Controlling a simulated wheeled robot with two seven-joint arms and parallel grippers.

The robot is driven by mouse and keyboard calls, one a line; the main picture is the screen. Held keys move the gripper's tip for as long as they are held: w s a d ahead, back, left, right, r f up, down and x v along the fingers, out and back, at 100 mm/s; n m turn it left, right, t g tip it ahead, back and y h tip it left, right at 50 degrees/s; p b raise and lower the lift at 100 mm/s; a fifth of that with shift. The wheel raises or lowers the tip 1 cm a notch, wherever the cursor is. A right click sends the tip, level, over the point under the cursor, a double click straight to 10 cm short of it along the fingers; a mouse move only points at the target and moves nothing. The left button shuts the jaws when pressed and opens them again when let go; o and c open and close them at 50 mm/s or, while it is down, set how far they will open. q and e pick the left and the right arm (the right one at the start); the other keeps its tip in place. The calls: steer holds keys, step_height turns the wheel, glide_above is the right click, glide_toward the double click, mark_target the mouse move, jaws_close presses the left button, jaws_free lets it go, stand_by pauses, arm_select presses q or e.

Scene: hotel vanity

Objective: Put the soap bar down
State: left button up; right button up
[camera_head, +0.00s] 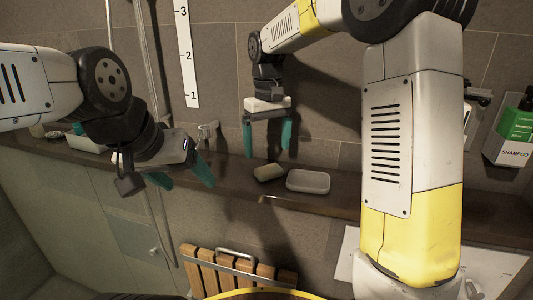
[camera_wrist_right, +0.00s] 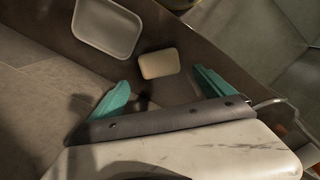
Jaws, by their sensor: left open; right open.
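The soap bar (camera_head: 268,172) is a small cream block lying on the dark ledge (camera_head: 230,171), just left of a pale soap dish (camera_head: 308,181) and apart from it. In the right wrist view the soap bar (camera_wrist_right: 158,63) lies beyond the open fingers, beside the dish (camera_wrist_right: 106,28). My right gripper (camera_head: 267,138) points down above the ledge, open and empty, with teal fingers. The right wrist view shows its fingers (camera_wrist_right: 158,88) spread wide, not touching the soap. My left gripper (camera_head: 182,175) is open and empty at the left, near the ledge's front edge.
A green-labelled shampoo bottle (camera_head: 518,125) is in a wall holder at the right. A slatted wooden seat (camera_head: 235,273) is below the ledge. A shower rail and hose run down the wall by a tap (camera_head: 207,132). Small items stand on the ledge's far left.

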step_height(320, 180, up, 7)
steer(key=s+d+r+m+t+y, duration=0.1)
steer(key=s+d+m+t, duration=0.1)
steer(key=s+d, duration=0.6)
steer(key=shift+s+d+t+y, duration=0.3)
steer(key=shift+s+t, duration=0.2)
steer(key=shift+s, duration=0.75)
steer(key=s+d+f+m+t, duration=0.1)
steer(key=s, duration=0.2)
steer(key=s+d+f+t, duration=0.1)
steer(key=s+f, duration=0.1)
steer(key=s, duration=0.1)
steer(key=s+d+f+m+t, duration=0.1)
steer(key=s+f, duration=0.1)
steer(key=s, duration=0.2)
steer(key=shift+s+d+m+y, duration=0.1)
steer(key=shift+d+m+y, duration=0.2)
steer(key=shift+c, duration=0.2)
steer(key=shift+s+f, duration=0.15)
steer(key=shift+f, duration=0.05)
steer(key=c, duration=0.4)
steer(key=shift+w, duration=0.2)
steer(key=n+g+h, duration=0.4)
steer(key=n+h, duration=0.2)
steer(key=n, duration=1.7)
glide_toward(268, 168)
steer(key=shift+f, duration=0.65)
steer(key=shift+x, duration=3.9)
